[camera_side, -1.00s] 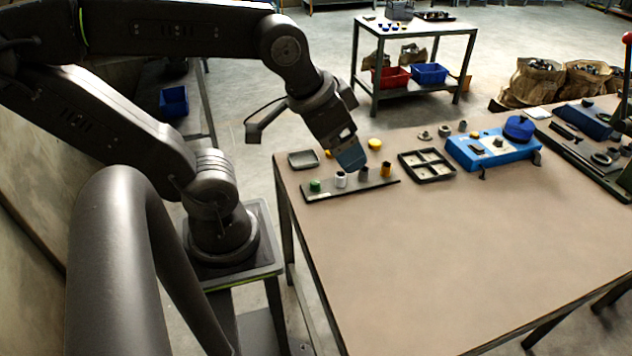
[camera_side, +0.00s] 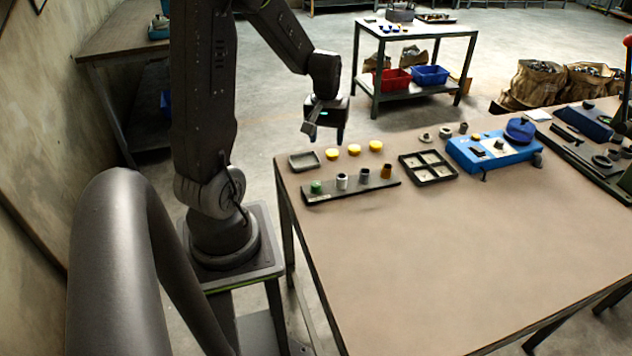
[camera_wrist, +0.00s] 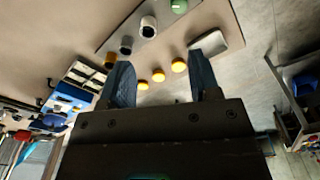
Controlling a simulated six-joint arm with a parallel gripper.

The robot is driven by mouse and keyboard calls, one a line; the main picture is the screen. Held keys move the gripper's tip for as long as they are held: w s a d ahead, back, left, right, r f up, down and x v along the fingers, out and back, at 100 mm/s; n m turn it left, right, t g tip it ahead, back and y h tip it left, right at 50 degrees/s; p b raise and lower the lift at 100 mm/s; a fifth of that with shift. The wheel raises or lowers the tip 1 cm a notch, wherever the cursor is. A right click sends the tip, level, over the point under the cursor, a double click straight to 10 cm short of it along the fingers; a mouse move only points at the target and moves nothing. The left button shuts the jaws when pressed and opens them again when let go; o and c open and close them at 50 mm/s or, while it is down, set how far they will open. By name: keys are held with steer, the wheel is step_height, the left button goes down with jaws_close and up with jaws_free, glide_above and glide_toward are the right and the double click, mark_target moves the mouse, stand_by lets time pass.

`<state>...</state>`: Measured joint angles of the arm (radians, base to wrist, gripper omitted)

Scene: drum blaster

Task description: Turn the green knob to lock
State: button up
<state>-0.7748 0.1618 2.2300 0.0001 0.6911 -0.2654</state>
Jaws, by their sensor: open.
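A green knob (camera_side: 316,187) stands at the left end of a dark strip (camera_side: 350,191) on the table. It also shows at the top of the wrist view (camera_wrist: 179,5). A white cylinder (camera_side: 341,181), a grey one (camera_side: 364,175) and an orange-brown one (camera_side: 387,170) stand along the same strip to its right. My gripper (camera_side: 325,130) is behind the table's far left edge, apart from the knob and the strip. In the wrist view its two blue fingers (camera_wrist: 163,82) are spread, with nothing held between them.
Three yellow round pieces (camera_side: 354,150) and a small grey tray (camera_side: 304,161) lie behind the strip. A black divided tray (camera_side: 428,166) and a blue machine (camera_side: 494,153) stand to the right. The table's front is clear. A cart (camera_side: 416,29) stands behind.

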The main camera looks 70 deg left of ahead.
mark_target(316, 183)
steer(key=shift+n, duration=0.8)
steer(key=a+f, duration=0.1)
steer(key=f, duration=0.4)
steer(key=s+a+f, duration=0.1)
steer(key=f, duration=0.5)
steer(key=a+f, duration=0.1)
steer(key=f, duration=0.5)
steer(key=shift+s+a, duration=0.15)
steer(key=shift+s, duration=0.2)
steer(key=shift+c, duration=0.2)
steer(key=c, duration=0.9)
